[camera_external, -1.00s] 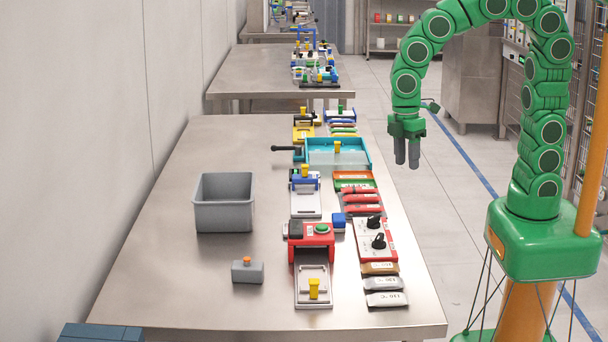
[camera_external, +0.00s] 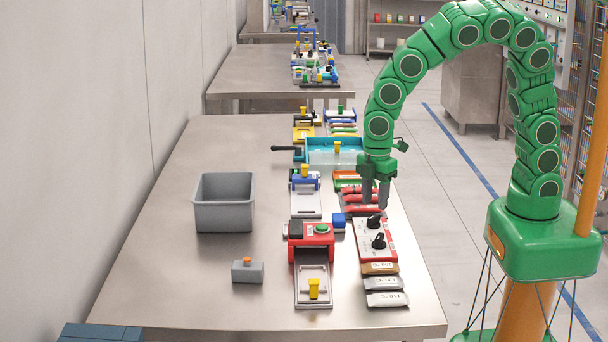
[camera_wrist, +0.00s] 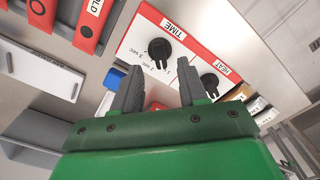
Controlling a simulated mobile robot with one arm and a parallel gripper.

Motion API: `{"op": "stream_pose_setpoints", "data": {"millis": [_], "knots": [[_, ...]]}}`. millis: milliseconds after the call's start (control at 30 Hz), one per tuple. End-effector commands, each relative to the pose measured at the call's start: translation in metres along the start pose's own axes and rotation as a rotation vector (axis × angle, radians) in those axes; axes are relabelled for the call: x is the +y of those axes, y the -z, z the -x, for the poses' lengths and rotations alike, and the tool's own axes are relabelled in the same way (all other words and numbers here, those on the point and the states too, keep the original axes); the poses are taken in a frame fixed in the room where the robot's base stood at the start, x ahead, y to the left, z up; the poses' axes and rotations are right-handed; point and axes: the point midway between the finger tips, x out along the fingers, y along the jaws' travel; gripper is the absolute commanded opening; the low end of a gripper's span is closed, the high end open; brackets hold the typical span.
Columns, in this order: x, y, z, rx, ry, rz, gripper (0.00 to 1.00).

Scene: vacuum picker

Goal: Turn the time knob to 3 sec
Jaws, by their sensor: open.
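The time knob (camera_external: 373,221) is black and sits on a white panel with red edges (camera_external: 366,237). In the wrist view the time knob (camera_wrist: 160,50) is beside the red "TIME" label, with small "sec" marks around it; its exact setting cannot be told. The second knob (camera_external: 379,240) stands nearer the camera and is labelled "HEAT" in the wrist view (camera_wrist: 209,83). My gripper (camera_external: 376,205) is open and empty, pointing down just above the time knob. In the wrist view its fingers (camera_wrist: 160,66) are apart, with the knob beyond their tips.
Red pouches (camera_external: 362,197) lie behind the panel; a brown pouch (camera_external: 380,268) and grey pouches (camera_external: 386,299) lie in front. A red press (camera_external: 311,235) stands left of the panel. A grey bin (camera_external: 224,215) is farther left. The aisle to the right is clear.

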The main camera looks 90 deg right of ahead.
Motion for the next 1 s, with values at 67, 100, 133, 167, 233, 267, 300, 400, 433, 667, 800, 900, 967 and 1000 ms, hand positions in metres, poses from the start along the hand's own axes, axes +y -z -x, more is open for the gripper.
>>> {"op": "stream_pose_setpoints", "data": {"millis": [67,100,133,167,233,267,300,400,433,667,800,900,967,1000], "knots": [[0.000,0.000,-0.012,-0.001,0.000,0.001,0.43],[0.000,0.000,-0.018,0.000,-0.001,0.000,0.43],[0.000,0.000,-0.022,0.000,-0.001,0.000,0.43],[0.000,0.000,-0.026,-0.001,0.000,0.000,0.43],[0.000,0.000,-0.034,-0.002,0.002,0.000,0.43],[0.000,0.000,-0.037,-0.002,0.002,0.000,0.43],[0.000,0.000,-0.040,-0.002,0.002,0.000,0.43],[0.000,0.000,-0.044,-0.001,0.000,0.000,0.43],[0.000,0.000,-0.044,0.000,0.000,0.000,0.43],[0.000,0.000,-0.044,0.000,-0.001,0.000,0.38],[0.000,0.000,-0.044,0.000,-0.001,0.000,0.17],[0.000,0.000,-0.044,0.000,-0.001,0.000,0.01],[0.001,0.000,-0.044,0.000,-0.001,0.000,0.00],[0.001,0.000,-0.044,0.000,-0.001,0.000,0.00]]}}
